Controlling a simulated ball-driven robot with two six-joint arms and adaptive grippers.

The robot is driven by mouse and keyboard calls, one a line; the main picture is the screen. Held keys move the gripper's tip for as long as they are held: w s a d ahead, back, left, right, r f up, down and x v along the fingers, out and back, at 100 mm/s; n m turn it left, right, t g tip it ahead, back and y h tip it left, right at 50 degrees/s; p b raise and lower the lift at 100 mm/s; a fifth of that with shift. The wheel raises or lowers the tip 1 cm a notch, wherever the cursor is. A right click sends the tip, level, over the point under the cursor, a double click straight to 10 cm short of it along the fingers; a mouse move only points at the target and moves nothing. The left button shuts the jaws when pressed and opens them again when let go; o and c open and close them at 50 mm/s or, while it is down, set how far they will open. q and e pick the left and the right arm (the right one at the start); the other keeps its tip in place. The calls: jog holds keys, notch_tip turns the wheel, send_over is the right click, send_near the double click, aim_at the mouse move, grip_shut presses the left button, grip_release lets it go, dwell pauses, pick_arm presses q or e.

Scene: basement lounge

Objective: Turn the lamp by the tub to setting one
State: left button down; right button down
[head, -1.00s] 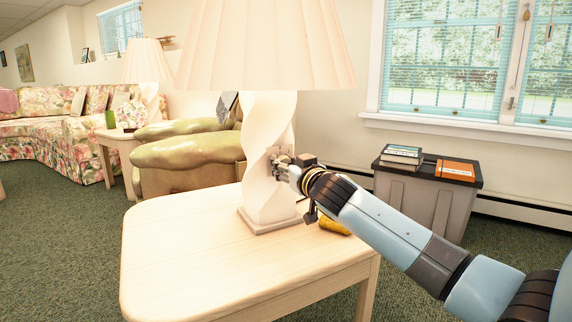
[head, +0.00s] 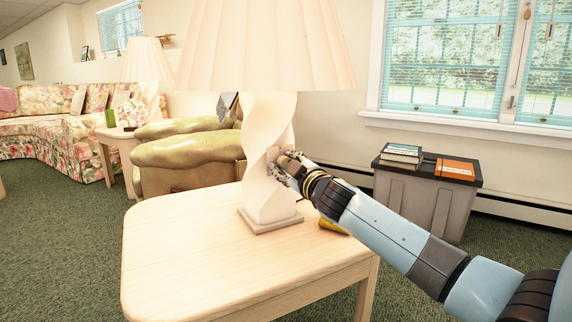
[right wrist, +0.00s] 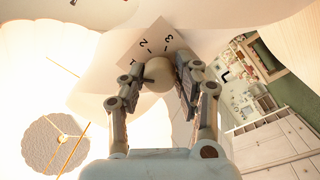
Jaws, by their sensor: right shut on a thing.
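The white twisted lamp (head: 268,195) with a pleated shade (head: 265,45) stands upright on the pale wooden table. In the right wrist view, a plate on the lamp body (right wrist: 153,42) carries the marks 1, 2 and 3. A round pale knob (right wrist: 158,72) sits below the marks, between the fingers of my right gripper (right wrist: 161,78), which is shut on it. I cannot tell which mark the knob points to. In the head view my right gripper (head: 285,169) reaches the lamp's right side. My left gripper is not in view.
A grey tub with a dark lid (head: 422,203) stands right of the table, with books (head: 401,153) and an orange box (head: 456,169) on top. The table's front left (head: 185,245) is clear.

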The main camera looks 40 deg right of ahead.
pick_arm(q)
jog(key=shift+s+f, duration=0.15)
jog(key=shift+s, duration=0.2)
pick_arm(e)
jog(key=shift+n, duration=0.4)
jog(key=shift+f, duration=0.1)
jog(key=c, duration=0.9)
grip_release()
jog(key=shift+c, duration=0.2)
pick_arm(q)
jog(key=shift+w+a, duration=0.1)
pick_arm(e)
jog(key=shift+s, duration=0.1)
jog(key=s+a, duration=0.2)
jog(key=s, duration=0.9)
jog(key=shift+s+f, duration=0.2)
jog(key=shift+s, duration=0.15)
